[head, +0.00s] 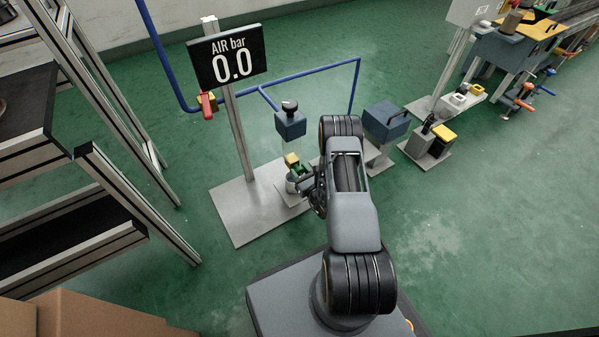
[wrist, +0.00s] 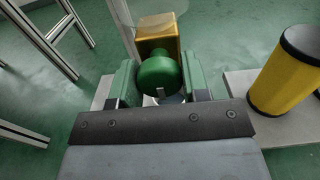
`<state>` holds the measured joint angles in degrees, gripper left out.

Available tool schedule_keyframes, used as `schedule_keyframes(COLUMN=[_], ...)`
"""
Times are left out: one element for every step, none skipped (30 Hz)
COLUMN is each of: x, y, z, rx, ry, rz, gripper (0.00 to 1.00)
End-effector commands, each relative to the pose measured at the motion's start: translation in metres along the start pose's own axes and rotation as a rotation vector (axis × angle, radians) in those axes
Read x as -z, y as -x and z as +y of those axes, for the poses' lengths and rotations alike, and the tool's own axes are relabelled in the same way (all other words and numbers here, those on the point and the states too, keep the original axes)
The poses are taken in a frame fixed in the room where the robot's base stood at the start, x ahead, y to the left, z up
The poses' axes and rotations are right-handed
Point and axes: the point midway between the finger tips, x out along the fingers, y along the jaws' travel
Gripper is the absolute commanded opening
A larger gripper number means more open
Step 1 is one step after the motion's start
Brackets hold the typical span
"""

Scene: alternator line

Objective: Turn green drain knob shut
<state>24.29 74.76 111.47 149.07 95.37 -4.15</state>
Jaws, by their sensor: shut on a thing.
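The green drain knob (wrist: 158,75) is a round green disc with a small pale mark on its near edge in the wrist view. A yellow-brown block (wrist: 158,36) is right behind it. My gripper (wrist: 157,88) has one green finger on each side of the knob and is shut on it. In the head view my gripper (head: 305,178) is at the lower end of the filter unit, beside the yellow block (head: 291,159). The knob is too small there to tell from the green fingers.
The sign (head: 228,57) reads "AIR bar 0.0". A red valve handle (head: 207,103) sits on the blue pipe (head: 310,72). A blue-grey regulator (head: 290,124) is above my gripper. A yellow cylinder (wrist: 286,70) stands right of the knob. A metal shelf (head: 120,187) is at left.

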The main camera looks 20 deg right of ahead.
Motion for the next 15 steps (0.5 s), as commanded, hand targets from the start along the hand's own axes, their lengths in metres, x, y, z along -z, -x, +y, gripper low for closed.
schedule_keyframes(x=[0.0005,0.0005,0.0006,0.0006,0.0007,0.0008,0.0009,0.0009,0.0010,0.0010,0.0011,0.0011,0.0012,0.0012,0.0012], y=[0.0003,0.0003,0.0002,0.0002,0.0002,0.0002,0.0001,0.0001,0.0001,0.0001,0.0002,0.0002,0.0002,0.0002,0.0003], z=[0.0002,0.0001,0.0001,0.0000,0.0000,-0.0001,-0.0002,-0.0002,-0.0003,-0.0003,-0.0004,-0.0005,-0.0005,-0.0005,-0.0006], rx=[0.000,-0.001,-0.001,-0.001,-0.001,-0.001,-0.001,-0.001,-0.001,-0.001,-0.001,-0.001,-0.001,-0.001,-0.001], ry=[0.011,0.021,0.039,0.053,0.071,0.096,0.118,0.142,0.175,0.201,0.228,0.266,0.295,0.324,0.362], rz=[0.001,0.001,0.001,0.001,0.001,0.001,0.001,0.001,0.001,0.001,0.001,0.001,0.001,0.001,0.001], gripper=[0.19,0.19,0.19,0.19,0.19,0.19,0.19,0.19,0.19,0.19,0.19,0.19,0.19,0.19,0.19])
